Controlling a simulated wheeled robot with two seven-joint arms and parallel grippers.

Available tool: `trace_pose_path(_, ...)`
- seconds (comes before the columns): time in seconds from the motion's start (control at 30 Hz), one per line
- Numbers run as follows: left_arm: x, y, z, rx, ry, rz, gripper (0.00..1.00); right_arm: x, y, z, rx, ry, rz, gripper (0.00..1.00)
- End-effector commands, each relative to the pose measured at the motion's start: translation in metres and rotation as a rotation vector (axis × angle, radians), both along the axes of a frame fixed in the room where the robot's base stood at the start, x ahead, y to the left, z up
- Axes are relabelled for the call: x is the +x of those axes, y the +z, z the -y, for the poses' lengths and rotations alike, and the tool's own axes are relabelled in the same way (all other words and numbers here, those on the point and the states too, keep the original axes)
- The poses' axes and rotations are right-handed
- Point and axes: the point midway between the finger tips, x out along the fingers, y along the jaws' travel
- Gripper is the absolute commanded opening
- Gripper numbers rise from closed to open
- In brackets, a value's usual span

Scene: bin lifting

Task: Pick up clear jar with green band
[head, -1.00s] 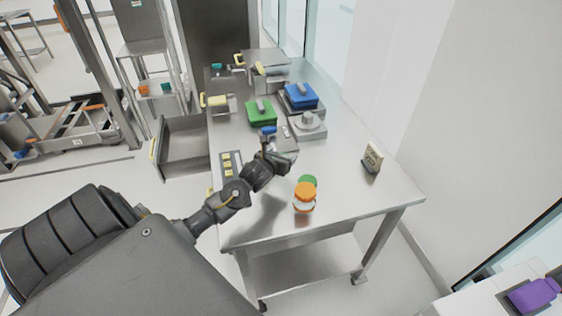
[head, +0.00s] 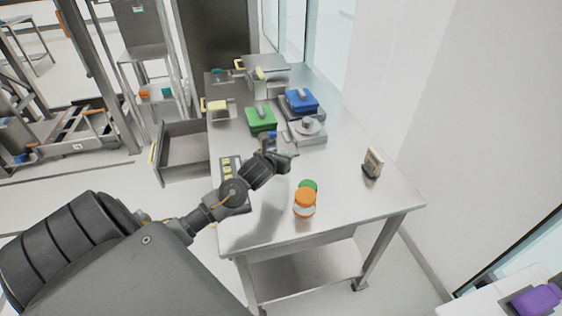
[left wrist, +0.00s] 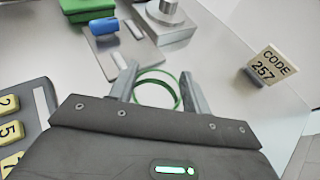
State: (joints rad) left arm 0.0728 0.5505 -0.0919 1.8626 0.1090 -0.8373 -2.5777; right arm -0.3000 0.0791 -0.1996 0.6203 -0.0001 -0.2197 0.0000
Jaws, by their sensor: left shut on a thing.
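The clear jar with a green band (left wrist: 137,92) shows in the left wrist view as a green ring with a see-through middle. It sits between the two fingers of my left gripper (left wrist: 160,84), which is shut on it. In the head view my left gripper (head: 289,158) is over the middle of the steel table (head: 340,195), and the jar can hardly be made out there. I cannot tell whether the jar touches the table. My right gripper is not in view.
An orange-lidded jar (head: 305,203) and a green lid (head: 308,186) are near the table's front. A code sign (head: 373,162) stands at right. A scale (head: 307,130), a green box (head: 261,119) and a blue box (head: 301,100) are behind. An open drawer (head: 182,152) juts out left.

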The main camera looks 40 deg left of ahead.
Motion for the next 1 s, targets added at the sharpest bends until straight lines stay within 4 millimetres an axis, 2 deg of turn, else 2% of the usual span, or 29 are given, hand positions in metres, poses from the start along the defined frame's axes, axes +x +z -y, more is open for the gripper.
trace_pose_path(0.1,-0.02,0.025,-0.002,0.008,-0.004,0.004,0.2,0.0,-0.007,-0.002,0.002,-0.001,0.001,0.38)
trace_pose_path(0.27,-0.053,0.068,-0.005,0.012,-0.004,0.004,0.2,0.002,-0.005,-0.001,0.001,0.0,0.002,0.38)
trace_pose_path(0.4,-0.092,0.08,-0.007,0.01,-0.005,-0.004,0.2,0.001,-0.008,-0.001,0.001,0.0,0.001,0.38)
trace_pose_path(0.53,-0.115,0.09,-0.009,0.006,-0.004,-0.003,0.2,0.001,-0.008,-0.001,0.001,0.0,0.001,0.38)
trace_pose_path(0.73,-0.134,0.099,-0.011,0.001,-0.001,-0.001,0.2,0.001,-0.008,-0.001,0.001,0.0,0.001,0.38)
trace_pose_path(1.0,-0.14,0.102,-0.01,-0.001,-0.004,0.001,0.2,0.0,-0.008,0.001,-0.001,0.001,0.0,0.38)
